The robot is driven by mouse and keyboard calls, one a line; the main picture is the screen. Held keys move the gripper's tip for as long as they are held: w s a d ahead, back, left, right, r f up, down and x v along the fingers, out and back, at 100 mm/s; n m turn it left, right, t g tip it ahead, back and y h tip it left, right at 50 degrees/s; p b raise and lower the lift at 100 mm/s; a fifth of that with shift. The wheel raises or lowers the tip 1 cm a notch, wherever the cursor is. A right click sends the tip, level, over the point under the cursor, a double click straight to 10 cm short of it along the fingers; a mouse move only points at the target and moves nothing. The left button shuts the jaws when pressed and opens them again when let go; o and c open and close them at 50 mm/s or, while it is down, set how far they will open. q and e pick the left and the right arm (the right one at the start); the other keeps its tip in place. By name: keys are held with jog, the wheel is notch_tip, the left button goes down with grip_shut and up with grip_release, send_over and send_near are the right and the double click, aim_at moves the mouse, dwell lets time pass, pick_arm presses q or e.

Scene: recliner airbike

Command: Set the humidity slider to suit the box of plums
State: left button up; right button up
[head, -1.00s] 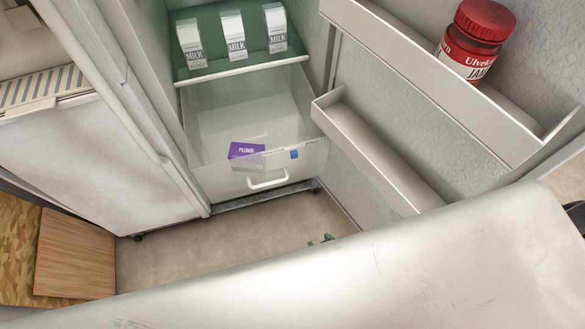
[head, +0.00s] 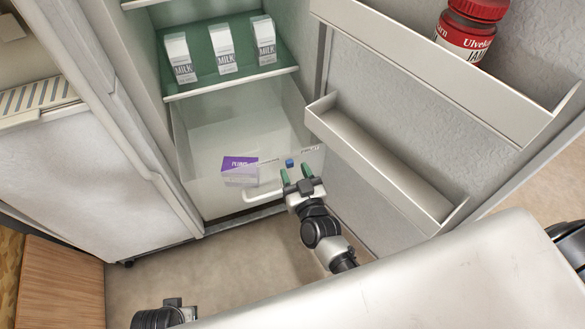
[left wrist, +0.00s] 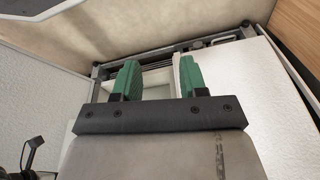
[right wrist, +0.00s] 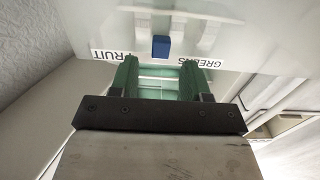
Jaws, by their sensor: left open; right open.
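The blue slider knob (head: 289,163) sits on the top front edge of the clear fridge drawer (head: 200,193). In the right wrist view the knob (right wrist: 161,47) lies between a FRUIT label (right wrist: 112,55) and a GREENS label (right wrist: 208,63). The purple and white plums box (head: 240,170) is inside the drawer. My right gripper (head: 295,173) is open and empty, just in front of and below the knob, which shows beyond its green fingers; contact cannot be told. My left gripper (left wrist: 158,80) is open and empty, low down; the head view shows only part of that arm.
The drawer's white handle (head: 263,196) is just left of my right gripper. The open fridge door with its lower shelf (head: 385,170) stands close on the right. Several milk cartons (head: 223,48) stand on the shelf above. A jam jar (head: 468,32) is in the upper door shelf.

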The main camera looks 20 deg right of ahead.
aim_at(290, 164)
jog(key=shift+w, duration=1.05)
grip_shut()
